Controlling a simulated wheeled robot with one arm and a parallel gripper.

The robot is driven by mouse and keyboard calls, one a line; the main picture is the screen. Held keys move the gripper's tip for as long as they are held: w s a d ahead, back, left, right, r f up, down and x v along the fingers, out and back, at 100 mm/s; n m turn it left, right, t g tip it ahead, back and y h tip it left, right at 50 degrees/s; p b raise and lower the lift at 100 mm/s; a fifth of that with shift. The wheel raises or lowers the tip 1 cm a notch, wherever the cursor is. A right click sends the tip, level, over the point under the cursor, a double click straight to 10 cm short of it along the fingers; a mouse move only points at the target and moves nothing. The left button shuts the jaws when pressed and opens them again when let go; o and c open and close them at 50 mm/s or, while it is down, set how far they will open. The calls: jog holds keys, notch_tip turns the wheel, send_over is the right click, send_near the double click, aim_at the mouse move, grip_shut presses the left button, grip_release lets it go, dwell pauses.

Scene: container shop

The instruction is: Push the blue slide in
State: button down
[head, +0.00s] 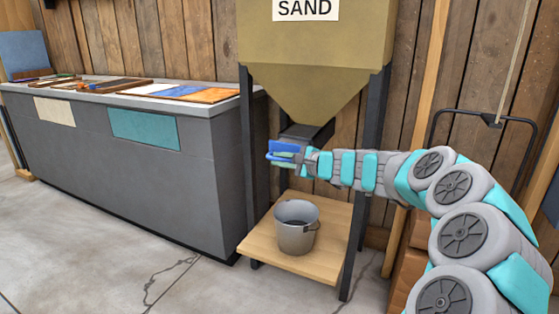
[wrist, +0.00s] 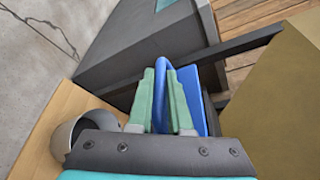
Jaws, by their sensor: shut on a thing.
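The blue slide (head: 284,147) sticks out at the bottom outlet of the sand hopper (head: 315,60). Its looped blue handle shows at the left. My gripper (head: 290,158) reaches in from the right at the outlet and is shut on the slide's handle. In the wrist view, the green fingers of my gripper (wrist: 162,100) stand on either side of the blue handle loop, and the slide's blue plate (wrist: 192,95) shows to the right. How far the slide sits in the outlet is partly hidden by my gripper.
A grey bucket (head: 296,227) stands on the wooden shelf (head: 322,262) below the outlet. Dark hopper legs (head: 248,150) stand around it. A grey counter (head: 190,160) with boards on top is at the left. Open floor (head: 110,255) lies in front.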

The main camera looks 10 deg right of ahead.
aim_at(290, 151)
jog(key=w+d+p, duration=0.2)
jog(key=w, duration=0.1)
jog(key=w+d, duration=0.2)
jog(key=shift+w+p, duration=0.2)
jog(key=shift+p, duration=0.2)
jog(key=c, duration=0.8)
grip_release()
jog(key=shift+c, duration=0.2)
jog(key=v, duration=0.7)
jog(key=shift+s+d, duration=0.25)
jog(key=shift+s, duration=0.05)
